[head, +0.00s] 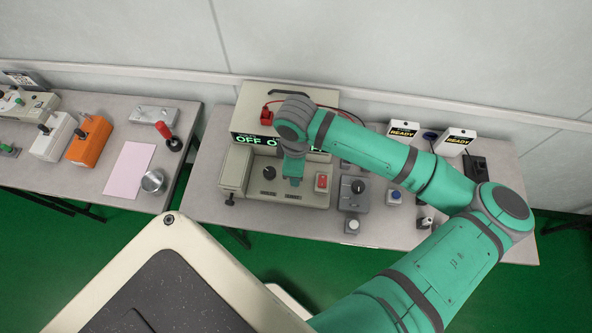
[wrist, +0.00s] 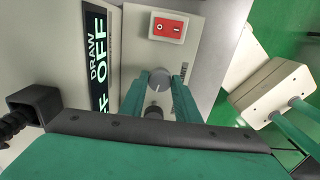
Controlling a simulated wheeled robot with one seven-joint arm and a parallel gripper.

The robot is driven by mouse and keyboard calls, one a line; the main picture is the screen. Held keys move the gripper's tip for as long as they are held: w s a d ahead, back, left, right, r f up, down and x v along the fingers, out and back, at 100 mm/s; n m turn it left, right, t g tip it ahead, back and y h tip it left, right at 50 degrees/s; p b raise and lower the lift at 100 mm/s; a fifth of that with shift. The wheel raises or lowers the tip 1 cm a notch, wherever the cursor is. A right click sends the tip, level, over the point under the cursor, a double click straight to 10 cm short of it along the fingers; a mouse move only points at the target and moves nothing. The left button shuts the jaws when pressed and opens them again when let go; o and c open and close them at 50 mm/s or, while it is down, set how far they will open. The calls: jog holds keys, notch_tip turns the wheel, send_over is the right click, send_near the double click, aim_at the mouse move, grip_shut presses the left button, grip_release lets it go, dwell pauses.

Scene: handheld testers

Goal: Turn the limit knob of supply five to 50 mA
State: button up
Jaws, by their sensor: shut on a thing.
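The supply (head: 238,165) is a beige bench unit with a lit display (head: 253,139) at its back; the part I can read says OFF. My gripper (head: 292,181) points down over its front panel. In the wrist view my gripper (wrist: 160,80) has its two green fingers closed on the sides of a grey round knob (wrist: 160,83). The display (wrist: 97,60) shows DRAW and OFF there, partly cut off. A black knob (head: 269,173) stands left of the gripper. A red rocker switch (head: 321,181) is to its right, also in the wrist view (wrist: 167,27). No knob scale is readable.
A red plug (head: 266,116) with a red cable sits behind the display. A grey box with a black dial (head: 358,187) stands close on the right. Two READY boxes (head: 403,131) are at the back. A neighbouring table holds an orange box (head: 90,141) and a pink sheet (head: 129,169).

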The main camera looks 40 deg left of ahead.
jog(key=n, duration=0.7)
jog(key=shift+w, duration=0.1)
jog(key=n, duration=0.6)
jog(key=shift+a+n, duration=0.15)
jog(key=shift+n, duration=0.25)
jog(key=o, duration=1)
jog(key=shift+o, duration=0.2)
jog(key=shift+r, duration=0.1)
notch_tip(320, 180, up, 11)
jog(key=shift+f, duration=0.2)
